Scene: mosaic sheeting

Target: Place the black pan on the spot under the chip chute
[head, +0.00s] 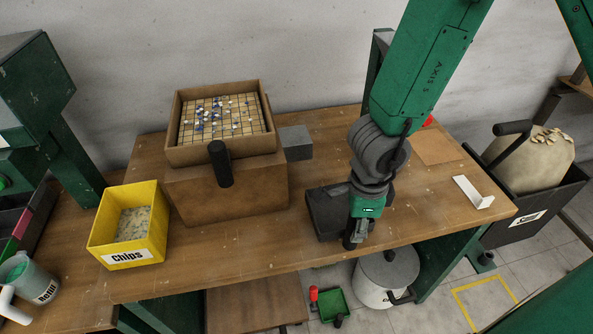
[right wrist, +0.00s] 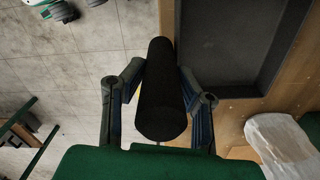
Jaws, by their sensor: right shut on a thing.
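The black pan (head: 322,212) sits on the wooden table near its front edge, partly hidden behind my right gripper (head: 356,236). In the right wrist view, the pan's dark, shallow tray (right wrist: 235,45) lies at the upper right. Its thick black handle (right wrist: 160,95) lies between my two right fingers, which are shut on it. A yellow outlined square (head: 460,296) is marked on the floor at the lower right. I cannot clearly make out which thing is the chip chute. My left gripper is not in view.
A wooden box with a mosaic tray (head: 264,100), a grey block (head: 296,143) and a yellow Chips bin (head: 157,242) stand to the left. A white bracket (head: 473,193) lies on the right. Below the table are a lidded pot (head: 388,272) and a green dustpan (head: 335,303).

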